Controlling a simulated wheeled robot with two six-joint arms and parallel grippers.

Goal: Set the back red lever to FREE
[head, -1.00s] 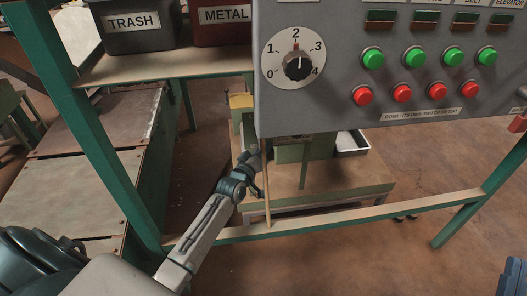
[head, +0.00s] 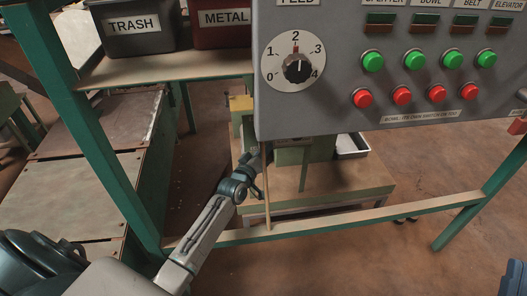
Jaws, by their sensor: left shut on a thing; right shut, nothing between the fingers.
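No lever marked FREE can be made out in the head view. A small red piece (head: 518,127) shows at the right edge, cut off, and I cannot tell what it is. My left gripper (head: 259,160) is below the left corner of the grey control panel, partly hidden by it. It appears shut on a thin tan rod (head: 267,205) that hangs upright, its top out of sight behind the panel. My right gripper is not in view.
The grey control panel (head: 430,75) with dial, green and red buttons fills the upper right. A green frame bar (head: 350,215) crosses below. A green machine (head: 320,175) stands behind. TRASH (head: 135,45) and METAL (head: 225,38) bins sit on a shelf, upper left.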

